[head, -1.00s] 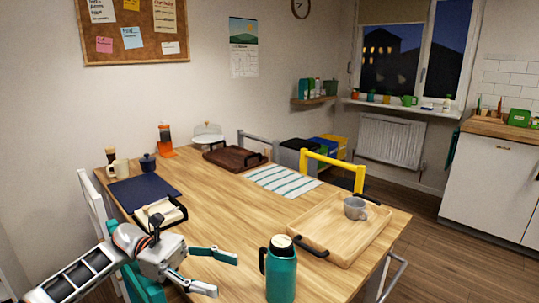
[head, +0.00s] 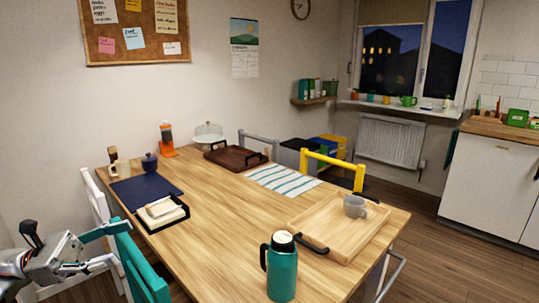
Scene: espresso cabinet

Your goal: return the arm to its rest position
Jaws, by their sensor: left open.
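My left gripper (head: 112,246) is at the lower left in the head view, beside the table's left edge. Its two fingers are apart and nothing is between them. It overlaps the teal chair (head: 148,275) in the picture; I cannot tell whether they touch. The wooden table (head: 215,235) stands to its right. My right gripper is not in view.
On the table are a teal bottle (head: 282,270), a light wooden tray (head: 318,232) with a grey mug (head: 355,206), a black-handled tray (head: 180,218) and a navy mat (head: 135,193). A white chair (head: 97,200) stands at the left edge. The table's middle is bare.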

